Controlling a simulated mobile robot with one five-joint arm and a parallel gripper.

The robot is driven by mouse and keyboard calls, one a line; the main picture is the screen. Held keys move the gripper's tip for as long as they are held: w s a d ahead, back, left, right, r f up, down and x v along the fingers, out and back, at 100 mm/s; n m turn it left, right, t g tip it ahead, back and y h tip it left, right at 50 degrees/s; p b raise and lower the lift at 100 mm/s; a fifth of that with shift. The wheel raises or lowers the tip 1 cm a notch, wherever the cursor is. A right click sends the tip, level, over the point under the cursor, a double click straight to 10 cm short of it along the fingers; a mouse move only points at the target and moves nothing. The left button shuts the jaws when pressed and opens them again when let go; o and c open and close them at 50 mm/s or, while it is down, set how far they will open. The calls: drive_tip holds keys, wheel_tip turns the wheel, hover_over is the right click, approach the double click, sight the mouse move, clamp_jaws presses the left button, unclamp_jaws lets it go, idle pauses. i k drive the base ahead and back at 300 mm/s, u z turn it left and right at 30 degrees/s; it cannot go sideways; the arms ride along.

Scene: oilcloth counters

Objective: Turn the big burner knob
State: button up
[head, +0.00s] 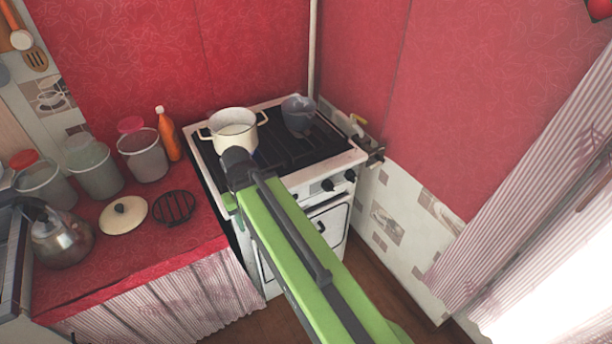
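The white stove (341,200) stands in the corner with a black top. Two dark knobs show on its front panel: one knob (328,185) just right of my green arm, and another knob (350,175) nearer the right corner. I cannot tell which one is for the big burner. My arm reaches across the left part of the panel and may hide other knobs. My gripper's fingers are not visible; the dark joint at the far end of the visible arm overlaps the lower edge of the cream pot in the picture.
A cream pot (233,133) and a grey pot (298,115) stand on the stove. The red-covered counter (150,244) at left holds canisters, an orange bottle (167,136), a lid (123,215), a black trivet (174,207) and a kettle (61,239). A gas pipe with a valve (357,122) runs at right.

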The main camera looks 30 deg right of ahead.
sight(326, 185)
drive_tip(key=z, duration=0.8)
drive_tip(key=k, duration=1.35)
drive_tip(key=u, duration=0.9)
drive_tip(key=i, duration=1)
